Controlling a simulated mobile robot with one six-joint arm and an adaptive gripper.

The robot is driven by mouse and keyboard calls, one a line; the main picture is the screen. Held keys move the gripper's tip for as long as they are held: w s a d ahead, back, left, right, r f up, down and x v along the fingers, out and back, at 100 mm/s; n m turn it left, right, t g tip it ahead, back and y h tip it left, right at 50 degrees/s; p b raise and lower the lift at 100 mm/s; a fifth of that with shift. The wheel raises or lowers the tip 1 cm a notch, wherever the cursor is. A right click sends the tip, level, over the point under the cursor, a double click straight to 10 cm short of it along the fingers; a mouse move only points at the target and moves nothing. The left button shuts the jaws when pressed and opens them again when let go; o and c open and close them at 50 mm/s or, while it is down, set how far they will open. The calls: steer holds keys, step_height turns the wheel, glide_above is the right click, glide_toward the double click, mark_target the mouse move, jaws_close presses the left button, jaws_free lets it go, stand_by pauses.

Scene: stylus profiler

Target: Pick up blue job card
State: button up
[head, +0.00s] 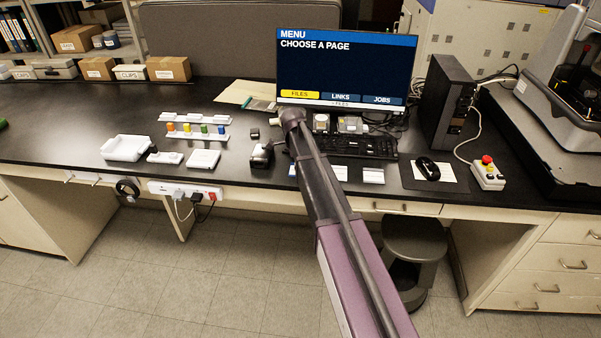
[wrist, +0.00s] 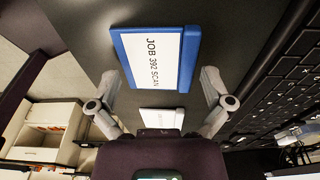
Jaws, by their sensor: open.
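The blue job card (wrist: 150,60) has a blue border and a white face reading "JOB 392 SCAN". It lies on the dark bench in the upper middle of the wrist view. My gripper (wrist: 159,82) is open, its two fingers spread to either side of the card's lower end with nothing held between them. I cannot tell how high the fingers are above the card. In the head view my arm hides the gripper and part of the row of cards, so I cannot tell which one there is this card.
A white card (wrist: 162,118) lies just below it in the wrist view, partly behind my gripper body. The black keyboard (wrist: 290,85) runs along the right.

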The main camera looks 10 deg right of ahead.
steer(key=shift+c, duration=0.2)
stand_by(0.4)
steer(key=c, duration=1.1)
steer(key=shift+o, duration=0.2)
